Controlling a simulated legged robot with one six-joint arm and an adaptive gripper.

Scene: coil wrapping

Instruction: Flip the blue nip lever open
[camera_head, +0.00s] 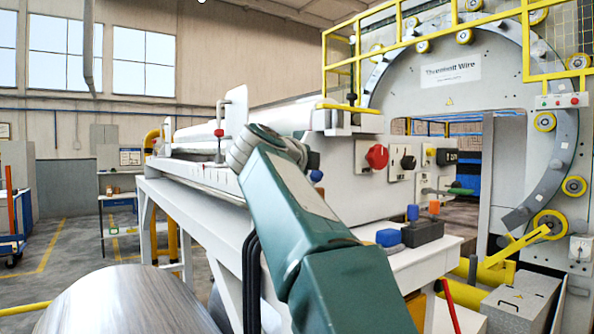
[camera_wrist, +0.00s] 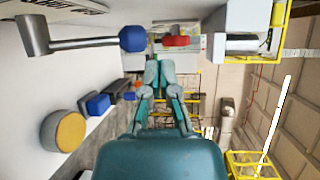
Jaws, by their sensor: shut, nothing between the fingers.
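In the wrist view, the blue nip lever shows as a grey metal arm running across the upper left to a round blue knob (camera_wrist: 132,38). Its grey pivot end (camera_wrist: 33,36) is at the far left. My gripper (camera_wrist: 158,78) points up the picture with its teal fingers together and empty. The fingertips appear just below and right of the blue knob, with no clear contact; depth is hard to judge. In the head view, a small blue knob (camera_head: 316,175) shows beside my arm, probably the same lever. My gripper is hidden there behind my own arm.
A red knob (camera_head: 376,156) and a black knob (camera_head: 408,162) sit on the machine's side panel. The large ring frame (camera_head: 445,95) with yellow rails stands at the right.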

